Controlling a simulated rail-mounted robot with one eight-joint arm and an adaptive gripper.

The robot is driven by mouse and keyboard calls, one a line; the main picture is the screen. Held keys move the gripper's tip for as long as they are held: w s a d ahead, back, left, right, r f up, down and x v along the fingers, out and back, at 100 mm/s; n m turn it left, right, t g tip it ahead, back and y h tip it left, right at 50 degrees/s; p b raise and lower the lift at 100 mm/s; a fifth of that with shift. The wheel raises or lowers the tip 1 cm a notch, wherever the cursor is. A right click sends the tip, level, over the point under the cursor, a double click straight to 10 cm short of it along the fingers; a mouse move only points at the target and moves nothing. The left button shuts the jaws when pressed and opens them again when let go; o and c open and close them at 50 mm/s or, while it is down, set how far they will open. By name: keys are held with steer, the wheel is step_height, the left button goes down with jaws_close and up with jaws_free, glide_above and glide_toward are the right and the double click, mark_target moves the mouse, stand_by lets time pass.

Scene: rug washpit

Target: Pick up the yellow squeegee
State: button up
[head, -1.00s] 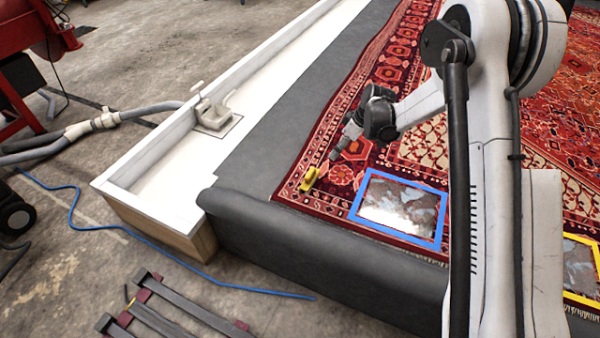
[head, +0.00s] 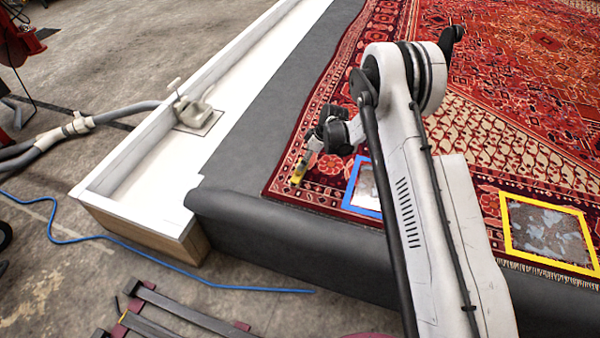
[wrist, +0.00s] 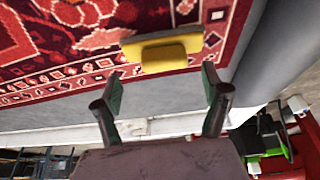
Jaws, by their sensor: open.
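The yellow squeegee (head: 299,173) lies on the red patterned rug (head: 480,60), close to the rug's left border. In the wrist view the squeegee (wrist: 163,54) shows a yellow body with a greyish strip along one side. My gripper (wrist: 160,90) is open, with one finger on each side of the picture and the squeegee ahead, between and beyond the fingertips. Nothing is between the fingers. In the head view my gripper (head: 309,157) is just above the squeegee, and its fingers are small and partly hidden; I cannot tell the exact gap.
A blue-framed patch (head: 350,203) lies right of the squeegee, partly hidden by my arm. A yellow-framed patch (head: 548,232) lies farther right. A grey padded edge (head: 265,225) borders the rug. A white trough (head: 150,165) with a drain fitting (head: 195,110) runs along the left.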

steer(key=shift+s+b+x, duration=0.15)
steer(key=shift+b+x, duration=0.55)
steer(key=shift+x, duration=0.7)
steer(key=shift+s+b+x, duration=0.2)
steer(key=shift+b+x, duration=0.45)
steer(key=shift+x, duration=0.7)
steer(key=shift+a, duration=0.15)
steer(key=shift+c, duration=0.5)
steer(key=c, duration=1.3)
steer(key=shift+o, duration=0.2)
steer(key=shift+r, duration=0.15)
steer(key=shift+r+p, duration=0.4)
steer(key=shift+r, duration=0.15)
steer(key=r, duration=0.1)
steer(key=r+p, duration=0.1)
steer(key=r, duration=0.1)
steer(key=shift+s+a+r+p, duration=0.15)
steer(key=shift+s+r+p, duration=0.15)
steer(key=shift+r+p, duration=0.1)
steer(key=s+a+r+p, duration=0.3)
steer(key=s+r, duration=0.3)
steer(key=s, duration=0.4)
steer(key=shift+a, duration=0.6)
